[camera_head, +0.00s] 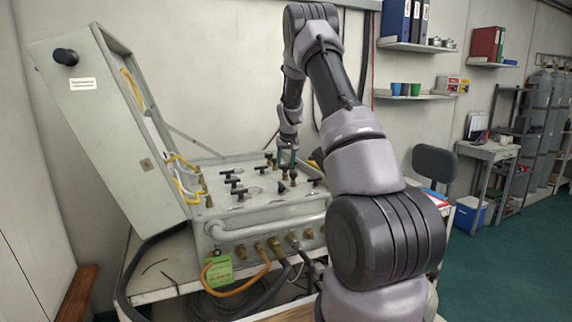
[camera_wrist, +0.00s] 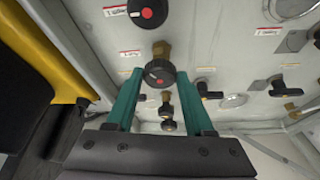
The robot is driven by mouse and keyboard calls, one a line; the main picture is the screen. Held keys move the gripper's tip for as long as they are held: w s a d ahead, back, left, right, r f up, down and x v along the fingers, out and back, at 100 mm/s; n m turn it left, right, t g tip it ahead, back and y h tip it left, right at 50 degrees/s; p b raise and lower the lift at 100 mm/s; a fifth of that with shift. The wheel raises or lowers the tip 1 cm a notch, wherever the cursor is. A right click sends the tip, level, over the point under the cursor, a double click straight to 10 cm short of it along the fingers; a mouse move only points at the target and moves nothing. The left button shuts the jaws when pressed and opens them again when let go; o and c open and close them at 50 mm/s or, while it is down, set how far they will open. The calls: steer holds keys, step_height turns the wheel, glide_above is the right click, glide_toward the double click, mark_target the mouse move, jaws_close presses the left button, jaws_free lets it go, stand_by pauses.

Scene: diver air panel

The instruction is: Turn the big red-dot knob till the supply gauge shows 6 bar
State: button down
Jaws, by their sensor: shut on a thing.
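In the head view my gripper (camera_head: 287,160) reaches down over the panel (camera_head: 265,211), and the held knob is hard to make out there. Another black red-dot knob (camera_wrist: 147,10), larger in the picture, is cut off by the top edge of the wrist view. A round gauge face (camera_wrist: 292,7) shows at the upper right and another (camera_wrist: 233,101) at the right. Their needles and labels are too small to read, so I cannot tell which is the supply gauge.
Other black-handled valves (camera_wrist: 203,90) stand close around the held knob. The open case lid (camera_head: 110,130) rises at the left, with yellow hoses (camera_head: 180,163). An orange hose (camera_head: 240,287) hangs in front. A yellow and black thing (camera_wrist: 60,45) is left of my fingers.

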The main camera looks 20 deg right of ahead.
steer(key=m, duration=0.1)
steer(key=m+h, duration=0.1)
steer(key=m, duration=0.2)
steer(key=shift+w+a+g+h, duration=0.1)
steer(key=shift+a+g+h, duration=0.15)
steer(key=shift+g+h, duration=0.05)
steer(key=m+g+h, duration=0.1)
steer(key=m, duration=0.3)
steer(key=shift+w, duration=0.1)
steer(key=m+g, duration=0.1)
steer(key=m, duration=0.2)
steer(key=shift+w+a+m+h, duration=0.1)
steer(key=shift+m+h, duration=0.3)
steer(key=shift+w+m+g, duration=0.15)
steer(key=shift+m+g, duration=0.75)
steer(key=shift+m, duration=0.9)
steer(key=shift+c, duration=1.4)
jaws_free()
steer(key=shift+r, duration=0.1)
